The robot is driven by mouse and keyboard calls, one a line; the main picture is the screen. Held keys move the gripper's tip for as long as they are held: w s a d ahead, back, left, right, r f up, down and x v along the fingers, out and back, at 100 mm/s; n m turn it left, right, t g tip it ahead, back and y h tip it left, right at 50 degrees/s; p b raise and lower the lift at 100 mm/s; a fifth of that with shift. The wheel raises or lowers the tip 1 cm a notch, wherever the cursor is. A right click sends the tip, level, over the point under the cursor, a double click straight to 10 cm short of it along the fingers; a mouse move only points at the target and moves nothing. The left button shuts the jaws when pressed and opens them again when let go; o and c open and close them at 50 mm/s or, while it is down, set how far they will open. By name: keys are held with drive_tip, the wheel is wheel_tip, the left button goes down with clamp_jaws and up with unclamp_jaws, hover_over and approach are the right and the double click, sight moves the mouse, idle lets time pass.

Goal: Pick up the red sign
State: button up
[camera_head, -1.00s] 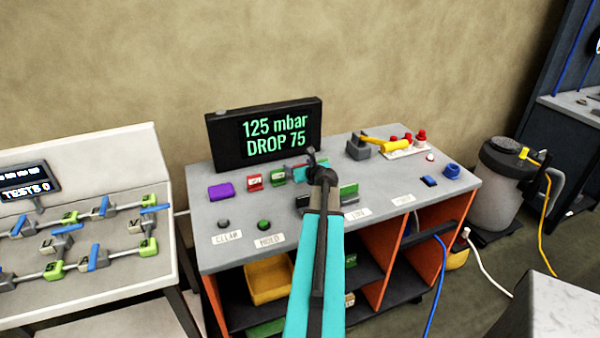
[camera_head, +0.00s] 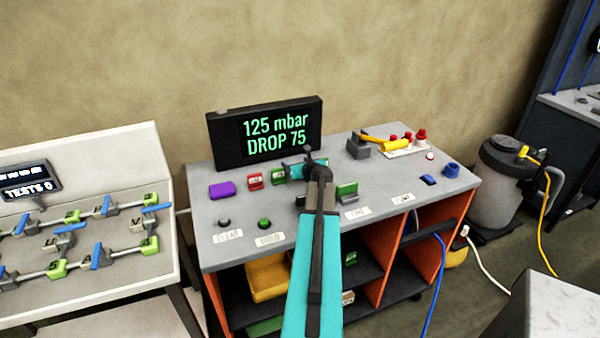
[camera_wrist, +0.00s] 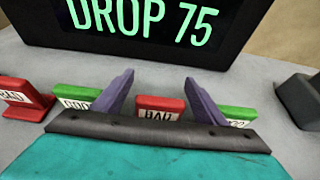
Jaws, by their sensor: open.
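A red sign marked BAD (camera_wrist: 158,108) stands upright in the middle of the wrist view, beyond my gripper's palm edge. My gripper (camera_wrist: 159,80) is open, with one finger to the left and one to the right of this sign in the picture. No finger visibly touches it, and the sign's lower part is hidden by the palm. A second red BAD sign (camera_wrist: 20,98) stands at the far left; it also shows in the head view (camera_head: 255,181). In the head view my arm covers the middle red sign.
Green signs flank the middle red one, left (camera_wrist: 76,97) and right (camera_wrist: 238,115), close to the fingers. A black display (camera_head: 265,134) reading "125 mbar DROP 75" stands behind. A purple block (camera_head: 221,189) and buttons are on the grey bench (camera_head: 215,258).

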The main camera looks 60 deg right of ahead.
drive_tip(key=c, duration=1.1)
drive_tip(key=shift+r, duration=0.15)
drive_tip(key=shift+c, duration=0.2)
wheel_tip(320, 180, up, 10)
drive_tip(key=b, duration=0.1)
idle(0.3)
